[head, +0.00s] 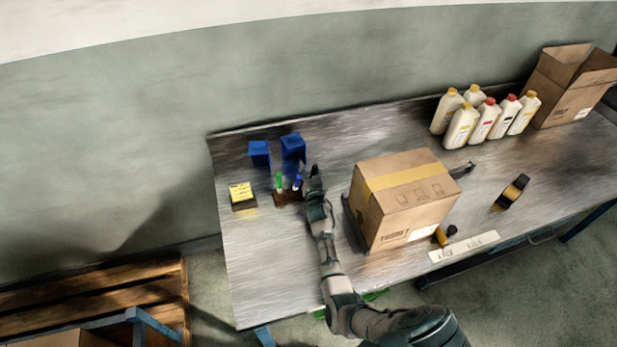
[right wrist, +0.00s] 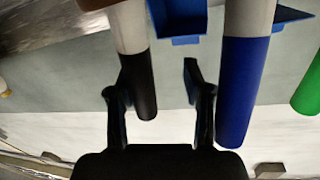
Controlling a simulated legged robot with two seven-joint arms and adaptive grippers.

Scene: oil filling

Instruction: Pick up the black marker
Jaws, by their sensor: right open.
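The black marker (right wrist: 138,85) shows in the right wrist view. Its dark part overlaps the left finger of my right gripper, and its pale part runs up out of the frame. My right gripper (right wrist: 157,82) is open, with a gap between the marker and the other finger. In the head view my right gripper (head: 314,172) is at the right end of the brown marker holder (head: 288,197). I cannot make out the black marker there; the gripper seems to cover it. My left gripper is not in view.
A blue marker (right wrist: 241,92) is close outside the right finger, with a green marker (right wrist: 309,88) beyond it. Blue bins (head: 292,150) stand behind the holder, and yellow notes (head: 241,193) lie left of it. A large cardboard box (head: 402,203) stands right of my arm.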

